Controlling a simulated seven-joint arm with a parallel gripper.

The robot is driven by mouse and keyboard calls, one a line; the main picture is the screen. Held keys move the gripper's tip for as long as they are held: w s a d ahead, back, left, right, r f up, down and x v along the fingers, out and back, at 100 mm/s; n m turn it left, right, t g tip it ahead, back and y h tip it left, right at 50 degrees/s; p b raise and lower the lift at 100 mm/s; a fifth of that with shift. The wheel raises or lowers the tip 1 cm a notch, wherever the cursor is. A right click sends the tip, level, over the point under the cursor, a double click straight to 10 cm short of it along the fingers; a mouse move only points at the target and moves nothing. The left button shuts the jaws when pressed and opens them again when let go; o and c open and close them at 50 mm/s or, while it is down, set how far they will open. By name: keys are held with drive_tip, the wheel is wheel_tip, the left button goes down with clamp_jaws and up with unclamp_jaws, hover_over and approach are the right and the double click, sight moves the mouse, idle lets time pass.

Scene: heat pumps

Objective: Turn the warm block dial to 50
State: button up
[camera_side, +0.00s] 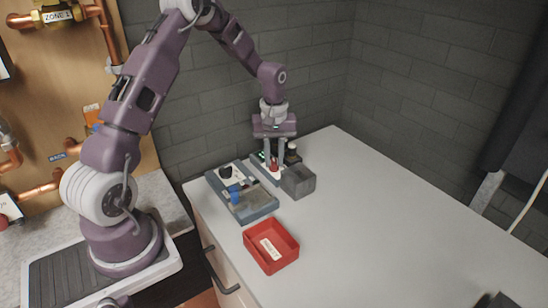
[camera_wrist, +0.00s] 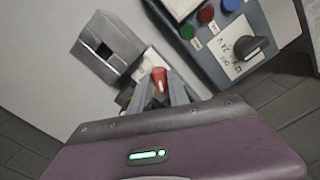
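A grey block (camera_side: 298,181) with a square opening stands on the worktop, and it also shows in the wrist view (camera_wrist: 100,50). Beside it is a small red dial (camera_wrist: 159,76), taken to be the warm block dial; in the side view it is a red spot (camera_side: 274,164) low between my fingers. My gripper (camera_side: 274,163) points down over it. In the wrist view its two fingers (camera_wrist: 160,84) stand on either side of the dial. Whether they touch it is unclear. The dial's scale and setting cannot be read.
A blue-grey panel (camera_side: 261,211) carries a black knob (camera_wrist: 246,45), coloured buttons including a red one (camera_wrist: 207,13), and a blue item (camera_side: 235,194). A red tray (camera_side: 290,243) sits in front. The worktop's right side is largely clear.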

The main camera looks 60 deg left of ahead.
clamp_jaws()
drive_tip(key=m, duration=0.5)
drive_tip(key=shift+m, duration=0.4)
drive_tip(key=m, duration=1.2)
drive_tip(key=shift+m, duration=0.4)
drive_tip(key=m, duration=0.5)
drive_tip(key=shift+m, duration=0.3)
